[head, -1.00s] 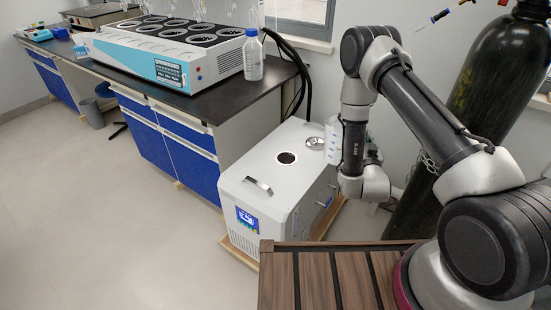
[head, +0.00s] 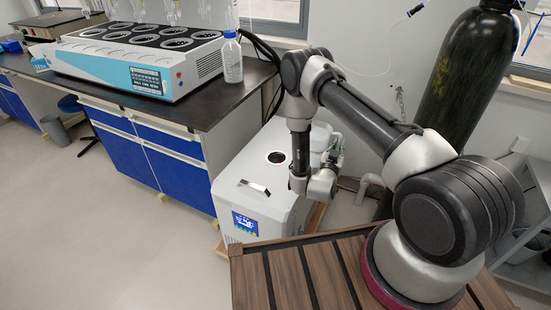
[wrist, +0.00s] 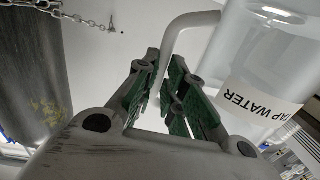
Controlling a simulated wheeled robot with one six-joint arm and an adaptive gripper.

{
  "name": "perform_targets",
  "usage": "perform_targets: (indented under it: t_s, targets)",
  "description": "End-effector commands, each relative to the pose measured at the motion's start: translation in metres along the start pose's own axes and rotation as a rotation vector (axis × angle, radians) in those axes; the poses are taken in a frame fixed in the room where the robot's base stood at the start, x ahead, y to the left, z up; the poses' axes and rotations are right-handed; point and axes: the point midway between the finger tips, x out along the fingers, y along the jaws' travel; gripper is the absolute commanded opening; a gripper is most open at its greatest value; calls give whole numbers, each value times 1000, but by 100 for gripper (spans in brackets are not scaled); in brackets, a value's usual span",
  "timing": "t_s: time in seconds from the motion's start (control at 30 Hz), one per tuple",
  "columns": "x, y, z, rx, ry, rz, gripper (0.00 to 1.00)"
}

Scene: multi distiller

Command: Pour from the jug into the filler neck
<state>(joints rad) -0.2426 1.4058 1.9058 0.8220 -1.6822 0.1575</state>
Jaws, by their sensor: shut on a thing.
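My gripper (wrist: 163,88) is shut on the white handle (wrist: 186,22) of a clear jug (wrist: 232,55) marked "TAP WATER". In the head view the pale jug (head: 321,136) is partly hidden behind my arm, above the right back part of a white floor-standing unit (head: 248,196). The jug's water level is not clear.
A dark bench (head: 205,107) with blue drawers stands left of the unit, holding a multi-place heater (head: 145,58) and a capped bottle (head: 232,58). A bar handle (head: 255,187) sits on the unit's top. A black gas cylinder (head: 470,75) stands at the right, behind my arm.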

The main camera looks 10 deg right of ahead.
Motion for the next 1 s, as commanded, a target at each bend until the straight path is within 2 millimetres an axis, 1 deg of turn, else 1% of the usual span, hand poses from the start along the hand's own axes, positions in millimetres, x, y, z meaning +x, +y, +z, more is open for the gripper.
perform_targets:
  t_s: [0.27,0.53,0.7,1.0]
  targets:
    - [0,-4,-11,-55,17,-1,0]
    - [-2,-12,-30,-184,42,-2,0]
    - [-3,-19,-34,-262,57,-2,0]
    - [-4,-21,-37,-296,64,-1,0]
